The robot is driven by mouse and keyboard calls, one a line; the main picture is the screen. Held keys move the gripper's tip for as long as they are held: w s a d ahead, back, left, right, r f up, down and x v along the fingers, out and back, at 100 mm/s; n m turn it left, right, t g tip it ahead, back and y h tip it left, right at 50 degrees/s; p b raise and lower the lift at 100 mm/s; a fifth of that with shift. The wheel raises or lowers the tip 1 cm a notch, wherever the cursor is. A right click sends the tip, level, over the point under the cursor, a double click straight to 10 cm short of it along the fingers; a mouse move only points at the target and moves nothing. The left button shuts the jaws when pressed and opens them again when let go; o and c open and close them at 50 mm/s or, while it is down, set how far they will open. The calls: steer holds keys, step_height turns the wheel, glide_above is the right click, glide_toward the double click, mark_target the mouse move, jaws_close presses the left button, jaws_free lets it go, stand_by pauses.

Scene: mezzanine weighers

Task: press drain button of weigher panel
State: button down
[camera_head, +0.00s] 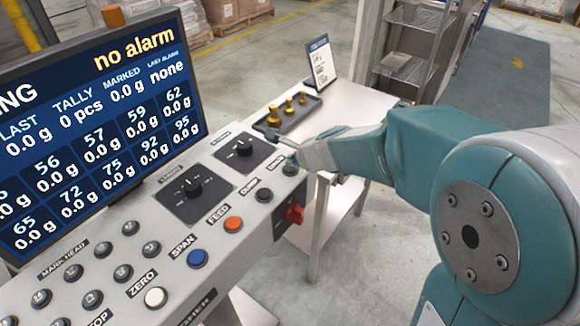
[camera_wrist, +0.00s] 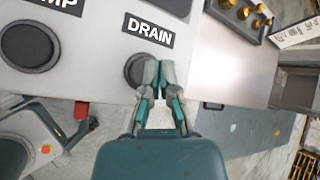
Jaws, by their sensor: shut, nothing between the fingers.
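The weigher panel (camera_head: 130,225) is a grey sloped console. Its dark round drain button (camera_head: 290,169) is at the far right end of the button row. In the wrist view the drain button (camera_wrist: 134,70) sits just below its black DRAIN label (camera_wrist: 148,29). My gripper (camera_wrist: 160,66) is shut and empty, its fingertips overlapping the right edge of the button in that view. In the head view my gripper (camera_head: 287,150) is just above and beside the button. Whether the tips touch it I cannot tell.
The dark dump button (camera_head: 264,195) neighbours the drain button, then orange feed (camera_head: 233,224), blue span (camera_head: 197,258) and white zero (camera_head: 155,297). A red knob (camera_head: 295,213) is on the panel's side. A table (camera_head: 345,125) behind holds a tray of brass weights (camera_head: 287,112). The screen (camera_head: 100,125) reads "no alarm".

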mark_target(293, 170)
steer(key=shift+r, duration=0.25)
steer(key=shift+r, duration=2.45)
steer(key=shift+s+d+r+n, duration=0.15)
steer(key=shift+s+r+n, duration=0.1)
steer(key=shift+n, duration=0.05)
steer(key=s+d+n+h, duration=0.1)
steer(key=s+d+n, duration=0.3)
steer(key=s+n, duration=0.2)
steer(key=s+d+r+n+g+h, duration=0.1)
steer(key=s+d+n, duration=0.4)
steer(key=s, duration=0.5)
steer(key=s+d+r+n+g+h, duration=0.1)
steer(key=s+d+n+h, duration=0.2)
steer(key=s+n, duration=0.5)
steer(key=shift+s+d+r+n, duration=0.25)
steer(key=shift+s+d+n, duration=0.1)
steer(key=shift+d, duration=0.55)
steer(key=shift+a, duration=0.1)
